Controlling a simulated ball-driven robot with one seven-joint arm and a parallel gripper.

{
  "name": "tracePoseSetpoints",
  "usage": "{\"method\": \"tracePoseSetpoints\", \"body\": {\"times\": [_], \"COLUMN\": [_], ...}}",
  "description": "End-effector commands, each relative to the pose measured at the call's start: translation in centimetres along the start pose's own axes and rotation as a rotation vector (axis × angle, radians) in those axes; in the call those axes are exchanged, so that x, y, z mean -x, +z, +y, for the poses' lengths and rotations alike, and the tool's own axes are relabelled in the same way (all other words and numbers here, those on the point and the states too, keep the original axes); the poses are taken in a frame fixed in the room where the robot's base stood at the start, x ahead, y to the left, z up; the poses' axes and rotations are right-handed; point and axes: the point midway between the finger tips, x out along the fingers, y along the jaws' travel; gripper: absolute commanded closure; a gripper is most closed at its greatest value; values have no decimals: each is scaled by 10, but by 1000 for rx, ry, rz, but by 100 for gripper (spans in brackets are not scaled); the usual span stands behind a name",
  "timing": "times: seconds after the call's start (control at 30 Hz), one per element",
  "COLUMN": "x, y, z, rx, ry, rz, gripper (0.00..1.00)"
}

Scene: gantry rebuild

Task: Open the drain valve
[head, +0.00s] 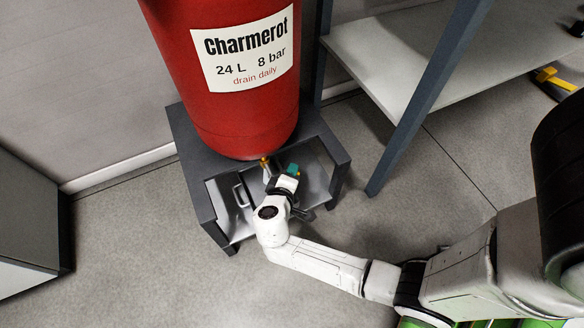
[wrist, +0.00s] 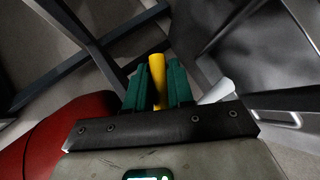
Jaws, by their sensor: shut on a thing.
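The red tank (head: 238,75), labelled "Charmerot 24 L 8 bar drain daily", stands on a dark stand (head: 193,165). A small brass drain valve fitting (head: 265,163) shows below the tank's bottom. My gripper (head: 293,169) is beside it, under the tank's front edge. In the wrist view its two green fingers (wrist: 158,88) are shut on a yellow lever (wrist: 157,67), which sticks out beyond the fingertips. The lever is hidden by my gripper in the head view. The red tank (wrist: 62,135) fills the lower left of the wrist view.
A grey container with a handle (head: 240,194) sits inside the stand, left of my gripper. A pale rounded piece (wrist: 217,92) lies right of the fingers. A grey shelf (head: 400,50) with a dark leg (head: 410,130) stands at right. Open floor lies in front.

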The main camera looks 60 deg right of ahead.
Motion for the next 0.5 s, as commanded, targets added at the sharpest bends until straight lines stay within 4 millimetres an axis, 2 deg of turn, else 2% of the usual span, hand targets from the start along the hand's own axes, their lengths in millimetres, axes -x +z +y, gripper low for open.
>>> {"method": "tracePoseSetpoints", "body": {"times": [0.5], "x": [2], "y": [-8], "z": [-27], "rx": [-341], "ry": [-341], "rz": [95], "gripper": [100]}}
